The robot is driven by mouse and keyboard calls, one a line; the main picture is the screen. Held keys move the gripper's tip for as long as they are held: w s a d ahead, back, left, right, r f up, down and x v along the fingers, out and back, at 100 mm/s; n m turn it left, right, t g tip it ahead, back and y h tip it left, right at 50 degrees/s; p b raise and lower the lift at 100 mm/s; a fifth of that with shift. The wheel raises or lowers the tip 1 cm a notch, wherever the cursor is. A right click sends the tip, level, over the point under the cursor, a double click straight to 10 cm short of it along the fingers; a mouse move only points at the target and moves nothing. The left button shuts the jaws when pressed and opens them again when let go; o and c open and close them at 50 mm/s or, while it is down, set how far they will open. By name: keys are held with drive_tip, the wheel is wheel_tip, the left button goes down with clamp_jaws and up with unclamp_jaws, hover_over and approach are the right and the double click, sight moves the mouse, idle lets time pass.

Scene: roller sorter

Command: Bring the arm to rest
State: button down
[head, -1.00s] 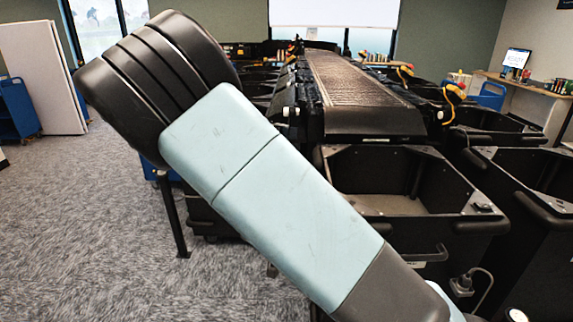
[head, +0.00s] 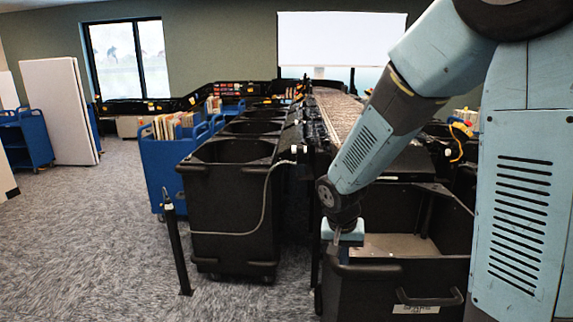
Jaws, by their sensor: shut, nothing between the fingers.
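My arm comes down from the upper right in the head view, in light blue and dark grey. Its end, my gripper (head: 341,238), points down at the near left corner of a black bin (head: 395,285). The gripper is small here and its fingertips are hard to make out against the dark rim. It is shut and holds nothing that I can see. I cannot tell whether it touches the bin.
A roller conveyor (head: 338,112) runs back behind the arm. Black bins (head: 235,215) line its left side, with a blue book cart (head: 165,170) beyond them. A black post (head: 176,250) stands on the carpet. Open carpet (head: 90,240) lies at the left.

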drive_tip(key=s+d+r+n+t, duration=0.1)
drive_tip(key=s+d+r, duration=0.3)
drive_tip(key=s+r, duration=0.4)
drive_tip(key=s+d+r+n+t+y, duration=0.1)
drive_tip(key=s+d+r+t, duration=0.1)
drive_tip(key=s+d+r, duration=0.3)
drive_tip(key=s+r, duration=0.3)
drive_tip(key=r, duration=0.4)
drive_tip(key=shift+s+d+r+t+y, duration=0.15)
drive_tip(key=shift+s+r+t+y, duration=0.15)
drive_tip(key=shift+s+t, duration=0.1)
